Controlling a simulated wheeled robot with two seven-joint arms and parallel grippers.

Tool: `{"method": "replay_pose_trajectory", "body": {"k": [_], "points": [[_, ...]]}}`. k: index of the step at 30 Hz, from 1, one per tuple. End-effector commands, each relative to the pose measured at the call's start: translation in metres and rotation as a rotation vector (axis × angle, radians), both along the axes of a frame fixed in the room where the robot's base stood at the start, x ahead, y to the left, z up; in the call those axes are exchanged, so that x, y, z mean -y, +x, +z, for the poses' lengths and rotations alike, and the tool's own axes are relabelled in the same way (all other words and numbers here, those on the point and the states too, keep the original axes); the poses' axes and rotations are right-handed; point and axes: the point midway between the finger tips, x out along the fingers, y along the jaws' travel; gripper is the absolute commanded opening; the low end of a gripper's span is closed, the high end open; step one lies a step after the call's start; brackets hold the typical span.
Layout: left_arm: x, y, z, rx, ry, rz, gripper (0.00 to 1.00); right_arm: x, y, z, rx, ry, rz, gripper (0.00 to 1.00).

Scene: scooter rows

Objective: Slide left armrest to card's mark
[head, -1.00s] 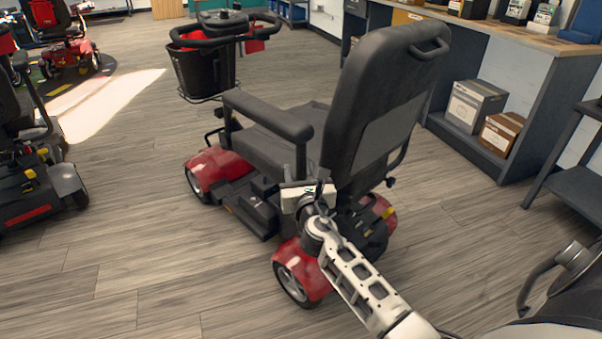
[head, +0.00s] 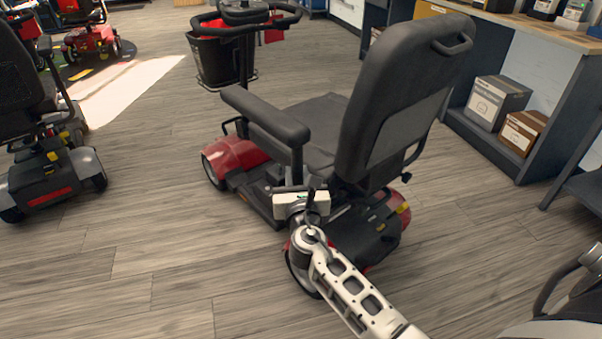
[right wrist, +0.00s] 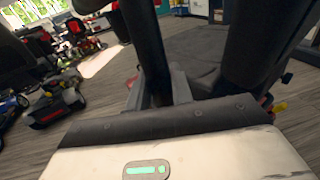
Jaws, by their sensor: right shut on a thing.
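The left armrest (head: 265,115) is a black padded bar on a dark upright post, on the near side of the red and black scooter's seat (head: 312,120). My right gripper (head: 297,190) is at the foot of this post, low beside the seat, and is shut on the armrest's post. I see no card or mark in either view. My left gripper is not in view.
The tall seat back (head: 405,95) stands right of the post. A workbench with boxes (head: 497,100) runs along the right. Another scooter (head: 52,165) stands at the left. The floor between them is clear.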

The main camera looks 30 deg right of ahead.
Motion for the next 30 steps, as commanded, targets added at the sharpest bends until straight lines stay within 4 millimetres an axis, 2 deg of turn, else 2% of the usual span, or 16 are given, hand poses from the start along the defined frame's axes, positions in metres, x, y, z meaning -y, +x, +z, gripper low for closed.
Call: {"method": "replay_pose_trajectory", "body": {"k": [1, 2, 3, 12, 16, 30], "points": [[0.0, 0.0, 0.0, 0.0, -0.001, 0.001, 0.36, -0.007, 0.0, -0.002, -0.004, 0.004, 0.016, 0.0], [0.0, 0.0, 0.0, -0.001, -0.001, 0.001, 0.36, -0.007, 0.0, -0.002, -0.004, 0.004, 0.016, 0.31], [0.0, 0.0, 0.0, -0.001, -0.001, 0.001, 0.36, -0.007, 0.0, -0.002, -0.004, 0.004, 0.016, 0.42], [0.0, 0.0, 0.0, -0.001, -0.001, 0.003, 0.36, -0.005, -0.001, -0.001, -0.002, 0.002, 0.01, 0.43], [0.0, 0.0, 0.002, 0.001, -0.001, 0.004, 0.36, -0.008, -0.01, -0.001, -0.004, 0.002, 0.011, 0.43], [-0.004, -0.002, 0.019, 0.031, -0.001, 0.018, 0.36, -0.045, -0.094, -0.002, -0.005, 0.004, 0.013, 0.43]]}}
